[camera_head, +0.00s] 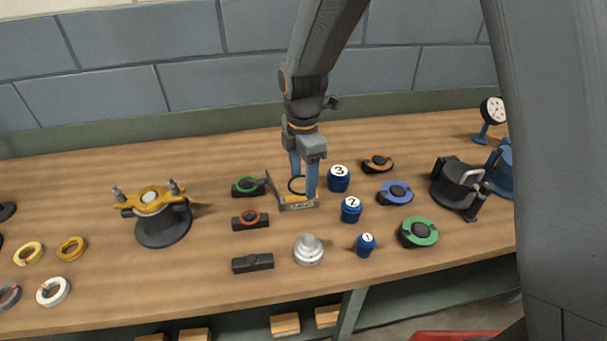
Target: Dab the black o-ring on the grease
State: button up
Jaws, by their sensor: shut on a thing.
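My gripper (302,188), with two blue fingers pointing down, is near the middle of the bench. It is shut on the black o-ring (291,189), which shows as a thin dark loop by the fingers. A small grey tray (299,205) with lettering on its front and a yellowish inside lies directly below the fingertips. It may be the grease holder; the lettering is too small to read. The o-ring appears at or just above the tray, partly behind the right finger. I cannot tell whether it touches any grease.
Dark blocks with green (247,185) and red (249,218) rings stand left of the tray. Blue numbered pots (339,179) stand right. A silver stepped part (309,250) is in front. A yellow-clamped casing (163,221) is farther left. Bare bench lies between them.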

jog(key=shift+d, duration=0.1)
jog(key=shift+f, duration=0.15)
dwell(0.5)
jog(key=shift+f+b, duration=0.6)
jog(key=shift+f, duration=0.95)
jog(key=shift+f, duration=0.4)
dwell(1.4)
dwell(0.6)
jog(key=shift+r+p, duration=2.15)
jog(key=shift+r, duration=0.95)
jog(key=shift+w+f, duration=0.1)
